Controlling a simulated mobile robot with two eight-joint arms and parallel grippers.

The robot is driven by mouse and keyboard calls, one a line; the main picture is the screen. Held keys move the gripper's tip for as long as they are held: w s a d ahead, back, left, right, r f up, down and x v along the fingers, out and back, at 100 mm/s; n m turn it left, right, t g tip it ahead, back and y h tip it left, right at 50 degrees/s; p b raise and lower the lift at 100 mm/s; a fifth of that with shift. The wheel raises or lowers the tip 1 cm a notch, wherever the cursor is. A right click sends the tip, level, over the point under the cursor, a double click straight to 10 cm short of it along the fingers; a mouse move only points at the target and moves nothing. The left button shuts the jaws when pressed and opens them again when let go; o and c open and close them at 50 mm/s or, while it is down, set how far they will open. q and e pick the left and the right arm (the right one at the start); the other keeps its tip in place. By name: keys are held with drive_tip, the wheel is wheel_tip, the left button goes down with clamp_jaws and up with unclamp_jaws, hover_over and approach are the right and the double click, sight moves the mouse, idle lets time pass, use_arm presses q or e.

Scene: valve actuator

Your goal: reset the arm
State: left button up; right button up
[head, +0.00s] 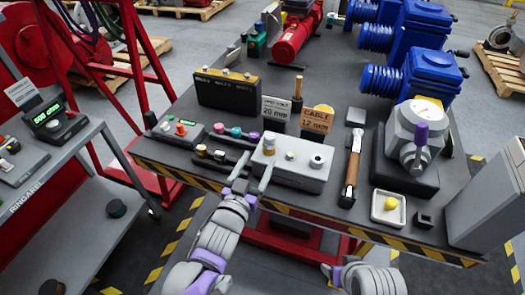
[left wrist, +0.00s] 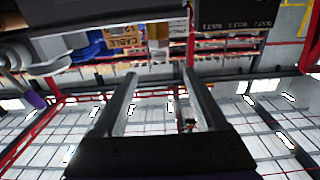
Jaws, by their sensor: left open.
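My left gripper (head: 253,170) is open and empty at the front edge of the workbench, by the near left side of a light grey box with knobs (head: 310,176). I cannot tell if it touches the box. Its two spread fingers also show in the left wrist view (left wrist: 160,78), with nothing between them.
The dark workbench (head: 215,160) also holds a hammer (head: 352,168), a white tray (head: 375,207) with a yellow ball, a black box (head: 228,92), signs (head: 317,121) and blue motors (head: 410,78). A grey cabinet (head: 490,200) stands right; a cart (head: 75,150) stands left.

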use_arm(q)
drive_tip(key=shift+s+a, duration=0.15)
drive_tip(key=shift+s, duration=0.25)
drive_tip(key=s+a+f+n+g+y+p, duration=0.1)
drive_tip(key=s+a+f+g+y+p, duration=0.1)
drive_tip(key=s+a+g, duration=0.4)
drive_tip(key=s+a+f+n+g+y+p, duration=0.2)
drive_tip(key=s+a, duration=0.6)
drive_tip(key=s, duration=0.4)
wheel_tip(320, 180, down, 2)
drive_tip(key=g+y+p, duration=0.1)
drive_tip(key=g+p, duration=0.1)
drive_tip(key=g, duration=0.1)
drive_tip(key=shift+s+a+f+n+g+y, duration=0.15)
drive_tip(key=shift+s+n+g+y, duration=0.15)
drive_tip(key=shift+s+g, duration=0.1)
